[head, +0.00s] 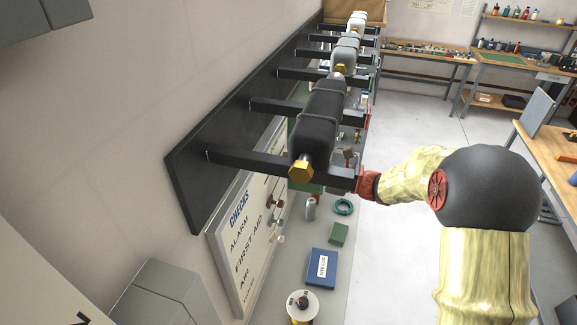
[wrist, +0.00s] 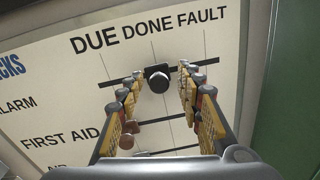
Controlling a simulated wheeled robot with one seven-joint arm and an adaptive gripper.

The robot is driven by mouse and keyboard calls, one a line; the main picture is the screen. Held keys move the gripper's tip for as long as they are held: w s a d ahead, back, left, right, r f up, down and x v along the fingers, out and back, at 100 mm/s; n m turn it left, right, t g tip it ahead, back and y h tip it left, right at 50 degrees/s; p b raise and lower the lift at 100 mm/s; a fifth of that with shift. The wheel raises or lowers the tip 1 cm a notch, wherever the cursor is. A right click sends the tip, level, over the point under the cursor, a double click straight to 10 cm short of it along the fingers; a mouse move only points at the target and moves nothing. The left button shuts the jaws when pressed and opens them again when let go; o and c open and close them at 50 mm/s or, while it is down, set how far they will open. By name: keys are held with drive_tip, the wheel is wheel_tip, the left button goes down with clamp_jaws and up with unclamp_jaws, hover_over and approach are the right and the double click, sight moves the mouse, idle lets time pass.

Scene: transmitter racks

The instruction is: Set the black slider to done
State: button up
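The check board (wrist: 60,75) fills the wrist view, with column words DUE, DONE and FAULT along its top. The black slider (wrist: 157,79) has a round knob on a dark horizontal track, roughly level with the ALARM label. It appears in line with the thin vertical line below DONE. My gripper (wrist: 161,70) is open. Its yellow-padded fingers stand to either side of the knob, with visible gaps. In the head view the board (head: 238,262) hangs on the wall, and my gripper is hidden behind the rack and wrist.
A black wall rack (head: 225,140) with projecting bars carries dark and grey units above the board. A bench below holds a blue box (head: 321,267) and a green block (head: 338,234). Open floor lies right.

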drive_tip(key=v, duration=1.2)
